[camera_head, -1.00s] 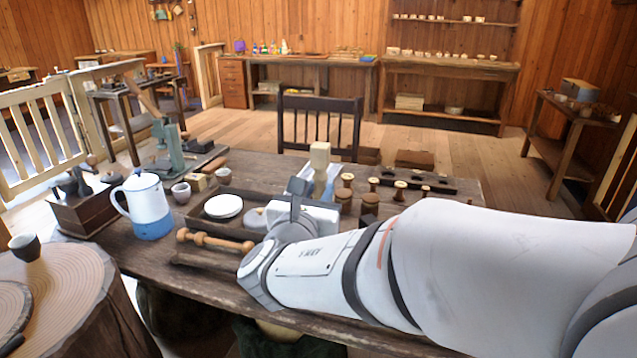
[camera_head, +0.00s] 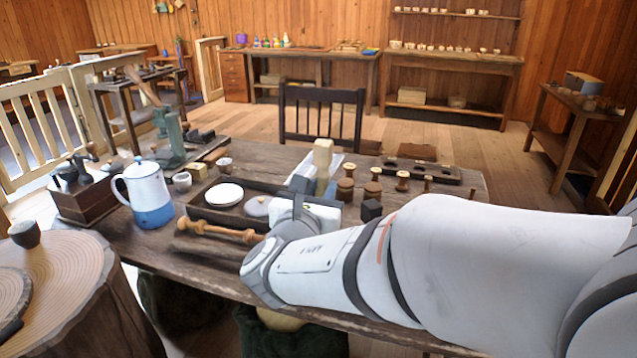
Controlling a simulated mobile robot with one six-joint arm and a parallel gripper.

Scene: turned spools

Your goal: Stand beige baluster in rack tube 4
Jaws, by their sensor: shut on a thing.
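The beige baluster (camera_head: 323,158) stands roughly upright over the middle of the table, its square pale top showing. My gripper (camera_head: 317,189) is shut on its lower part, which is partly hidden by the jaws and wrist. The rack (camera_head: 436,177) is a long dark block with dark round openings at the table's back right, apart from and to the right of the baluster. No tube numbers can be read, so I cannot tell which is tube 4.
Several brown spools (camera_head: 402,180) and a dark cube (camera_head: 371,210) stand between my gripper and the rack. A dark tray (camera_head: 213,218) holds a white dish (camera_head: 224,194). A tan turned piece (camera_head: 217,231) lies in front. A blue-white pot (camera_head: 150,197) stands at left.

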